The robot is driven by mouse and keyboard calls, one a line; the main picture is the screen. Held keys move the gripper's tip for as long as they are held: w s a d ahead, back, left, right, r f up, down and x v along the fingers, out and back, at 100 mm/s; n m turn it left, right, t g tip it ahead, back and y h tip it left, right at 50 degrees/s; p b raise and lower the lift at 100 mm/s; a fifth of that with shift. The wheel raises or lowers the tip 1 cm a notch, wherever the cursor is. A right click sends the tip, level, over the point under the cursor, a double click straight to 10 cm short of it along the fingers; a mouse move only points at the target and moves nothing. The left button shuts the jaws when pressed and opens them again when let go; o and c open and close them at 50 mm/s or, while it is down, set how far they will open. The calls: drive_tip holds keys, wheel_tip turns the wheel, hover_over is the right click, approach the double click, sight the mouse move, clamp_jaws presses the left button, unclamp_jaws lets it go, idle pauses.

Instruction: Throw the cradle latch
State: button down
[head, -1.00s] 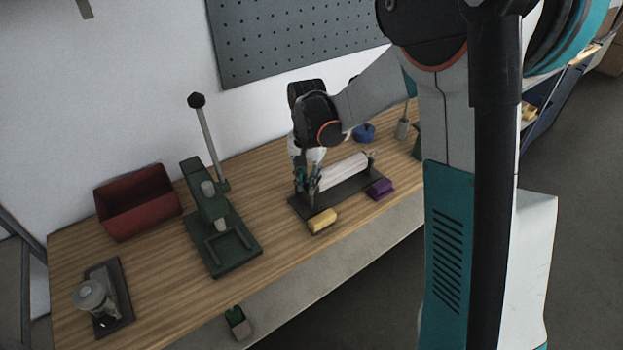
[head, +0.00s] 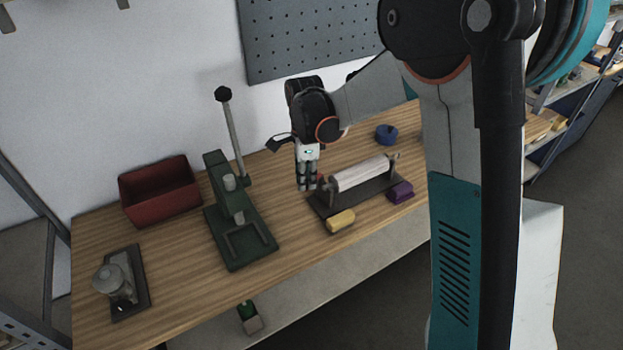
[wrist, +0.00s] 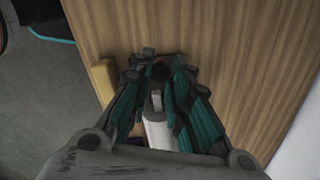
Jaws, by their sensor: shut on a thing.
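The cradle (head: 352,203) is a dark base on the bench with a pale roller (head: 363,172) lying across it between end posts. My gripper (head: 307,187) points down at the cradle's left end. A small red part, seemingly the latch handle (head: 320,179), shows right beside the fingertips. In the wrist view the fingers of my gripper (wrist: 160,72) close in on a small dark piece, and the roller (wrist: 158,130) runs below them. My gripper is shut on what seems to be the latch; the fingers hide most of it.
A green lever press (head: 238,215) stands to the left, with a red bin (head: 160,190) behind. A blue round item (head: 386,134) is at the back. Bare bench separates press and cradle.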

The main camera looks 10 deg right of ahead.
drive_tip(key=shift+w+a+m, duration=0.35)
drive_tip(key=shift+w+m, duration=0.15)
drive_tip(key=shift+m, duration=0.5)
drive_tip(key=c, duration=1.5)
unclamp_jaws()
drive_tip(key=shift+o, duration=0.2)
drive_tip(key=shift+r, duration=0.15)
wheel_tip(320, 180, up, 12)
